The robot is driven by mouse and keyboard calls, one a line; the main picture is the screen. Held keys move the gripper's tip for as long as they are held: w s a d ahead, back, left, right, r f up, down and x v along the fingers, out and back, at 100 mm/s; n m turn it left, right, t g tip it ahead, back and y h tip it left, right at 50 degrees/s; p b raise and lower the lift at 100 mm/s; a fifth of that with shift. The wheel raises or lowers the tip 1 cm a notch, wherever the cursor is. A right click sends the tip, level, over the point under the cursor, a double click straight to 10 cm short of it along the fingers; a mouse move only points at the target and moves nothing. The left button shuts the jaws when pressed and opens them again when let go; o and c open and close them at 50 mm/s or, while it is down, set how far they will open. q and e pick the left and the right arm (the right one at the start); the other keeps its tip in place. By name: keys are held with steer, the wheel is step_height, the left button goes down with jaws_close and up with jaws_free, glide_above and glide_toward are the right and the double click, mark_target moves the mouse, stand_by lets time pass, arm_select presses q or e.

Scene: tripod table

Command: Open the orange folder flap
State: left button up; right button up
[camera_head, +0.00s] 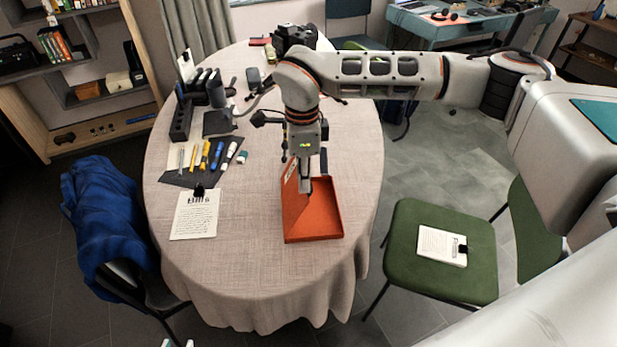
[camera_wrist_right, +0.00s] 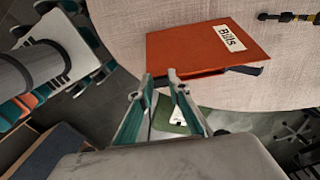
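The orange folder (camera_head: 322,212) lies on the table, box-like, with its flap (camera_head: 293,208) raised steeply along the left side and its orange inside showing. In the right wrist view, the flap (camera_wrist_right: 195,62) shows its face with a white "Bills" label. My right gripper (camera_head: 305,190) points down beside the raised flap, over the folder. In the wrist view its two fingertips (camera_wrist_right: 160,74) are apart with nothing between them, close to the flap's edge; I cannot tell whether they touch. Only the tips of my left gripper (camera_head: 177,343) show at the bottom edge, apart and empty.
A clipboard with a printed sheet (camera_head: 195,214) lies left of the folder. Several pens and markers lie on a dark mat (camera_head: 190,178) behind it. A dark organiser (camera_head: 181,120) stands further back. The table front (camera_head: 250,280) is clear. Chairs stand on both sides.

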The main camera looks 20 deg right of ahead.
steer(key=shift+a+r, duration=0.1)
steer(key=shift+a, duration=0.15)
steer(key=a, duration=0.2)
steer(key=shift+w+a+r, duration=0.3)
steer(key=shift+w, duration=0.1)
steer(key=shift+a, duration=0.1)
steer(key=a, duration=0.2)
steer(key=shift+w+a+r, duration=0.1)
steer(key=shift+w+a, duration=0.2)
steer(key=shift+w, duration=0.05)
stand_by(0.3)
steer(key=shift+a, duration=0.1)
steer(key=shift+w+a+b, duration=0.15)
steer(key=shift+w+a, duration=0.05)
steer(key=shift+a, duration=0.4)
steer(key=shift+w+a+b, duration=0.15)
steer(key=shift+w+a, duration=0.05)
steer(key=shift+a, duration=0.4)
